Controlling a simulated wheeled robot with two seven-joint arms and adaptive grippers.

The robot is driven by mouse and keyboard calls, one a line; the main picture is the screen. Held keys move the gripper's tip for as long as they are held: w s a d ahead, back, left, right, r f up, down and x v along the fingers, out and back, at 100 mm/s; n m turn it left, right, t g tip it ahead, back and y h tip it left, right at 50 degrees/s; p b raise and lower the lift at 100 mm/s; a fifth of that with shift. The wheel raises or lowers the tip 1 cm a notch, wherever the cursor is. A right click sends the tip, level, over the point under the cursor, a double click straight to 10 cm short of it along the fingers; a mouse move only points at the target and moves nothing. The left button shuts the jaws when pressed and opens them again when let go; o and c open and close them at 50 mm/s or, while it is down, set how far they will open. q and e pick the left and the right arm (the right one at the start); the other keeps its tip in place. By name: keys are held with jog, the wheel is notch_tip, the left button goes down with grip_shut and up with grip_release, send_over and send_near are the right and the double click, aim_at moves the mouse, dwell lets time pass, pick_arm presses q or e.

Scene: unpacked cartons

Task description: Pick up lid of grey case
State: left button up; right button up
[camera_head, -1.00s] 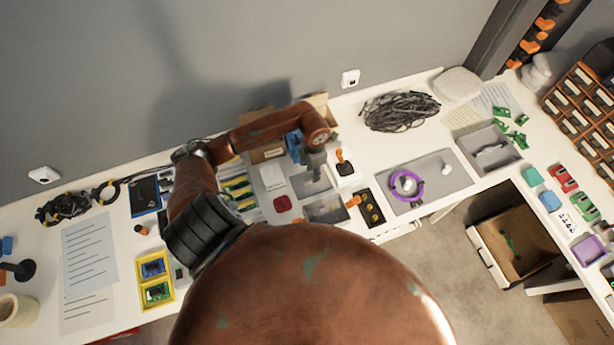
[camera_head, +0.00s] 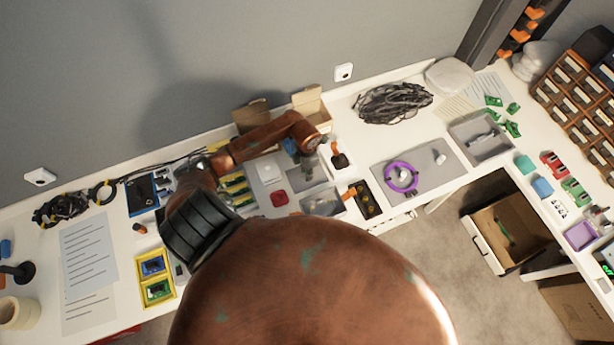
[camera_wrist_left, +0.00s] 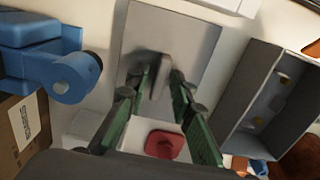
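The grey lid (camera_wrist_left: 190,45) is a flat grey panel in the left wrist view, with a blurred upright grey handle (camera_wrist_left: 158,78) on it. It also shows in part in the head view (camera_head: 318,174), below my arm's end. The open grey case (camera_wrist_left: 245,100) stands right of the lid in the wrist view, and shows in the head view (camera_head: 325,203). My left gripper (camera_wrist_left: 159,73) is open, its green fingers on either side of the handle; contact cannot be told. In the head view my arm mostly hides this gripper. My right gripper is not in view.
A red piece (camera_wrist_left: 164,145) lies near the fingers. A blue object (camera_wrist_left: 45,65) and a cardboard box (camera_wrist_left: 15,130) stand left in the wrist view. A black and orange joystick (camera_head: 339,157) and a grey mat (camera_head: 425,158) lie to the right of the lid.

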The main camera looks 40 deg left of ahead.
pick_arm(q)
jog(key=shift+c, duration=0.8)
jog(key=c, duration=0.3)
grip_shut()
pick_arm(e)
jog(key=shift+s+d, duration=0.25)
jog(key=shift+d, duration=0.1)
pick_arm(q)
jog(key=shift+r, duration=0.1)
